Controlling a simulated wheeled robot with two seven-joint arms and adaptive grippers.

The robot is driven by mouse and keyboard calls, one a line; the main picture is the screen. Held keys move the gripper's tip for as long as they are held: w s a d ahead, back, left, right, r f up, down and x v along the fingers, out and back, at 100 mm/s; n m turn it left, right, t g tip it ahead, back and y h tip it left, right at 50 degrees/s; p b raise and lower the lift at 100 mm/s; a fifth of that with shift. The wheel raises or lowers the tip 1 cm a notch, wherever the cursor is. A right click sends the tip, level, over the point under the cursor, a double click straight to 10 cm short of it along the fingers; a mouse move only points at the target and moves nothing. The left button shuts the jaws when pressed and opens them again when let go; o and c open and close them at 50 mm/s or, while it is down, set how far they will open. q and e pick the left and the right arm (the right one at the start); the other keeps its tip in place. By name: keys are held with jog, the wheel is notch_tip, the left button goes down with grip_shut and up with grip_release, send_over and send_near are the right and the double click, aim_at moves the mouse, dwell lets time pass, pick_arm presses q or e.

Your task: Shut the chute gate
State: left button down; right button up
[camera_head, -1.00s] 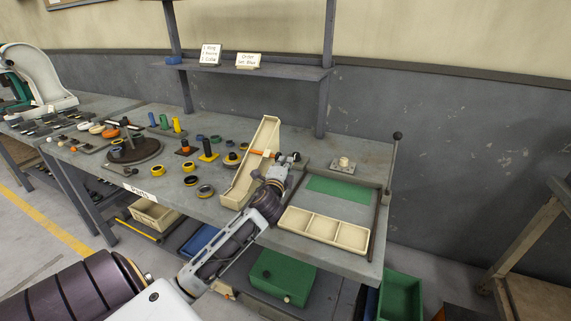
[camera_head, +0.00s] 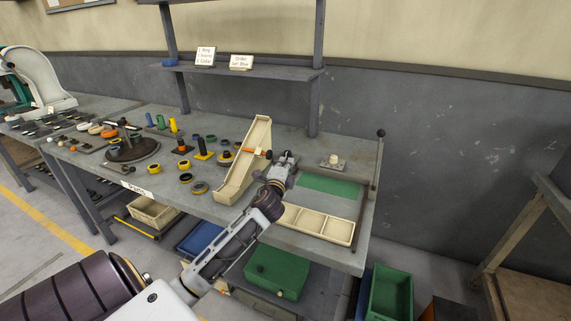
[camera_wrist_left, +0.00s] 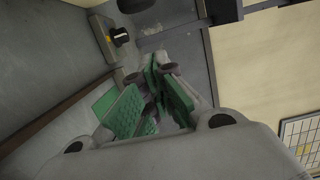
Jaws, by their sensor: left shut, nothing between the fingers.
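The cream chute (camera_head: 236,182) is a sloping trough standing on the bench, its high end toward the back. My left gripper (camera_head: 287,156) is just right of that knob, over the bench, shut and empty. A small gap seems to separate it from the knob. In the left wrist view its green-padded fingers (camera_wrist_left: 158,92) are close together; neither chute nor gate can be made out there. My right gripper is out of view.
A green mat (camera_head: 331,186) and a cream divided tray (camera_head: 341,229) lie right of the chute. A small plate with a pale knob (camera_head: 333,161) is behind the mat. An upright lever (camera_head: 378,160) stands at the right edge. Rings and posts crowd the left.

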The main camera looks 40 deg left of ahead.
pick_arm(q)
jog(key=v, duration=0.9)
jog(key=shift+f, duration=0.15)
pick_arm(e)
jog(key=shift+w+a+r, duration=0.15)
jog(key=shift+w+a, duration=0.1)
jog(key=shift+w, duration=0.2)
pick_arm(q)
jog(key=shift+s+a, duration=0.1)
jog(key=shift+s, duration=0.05)
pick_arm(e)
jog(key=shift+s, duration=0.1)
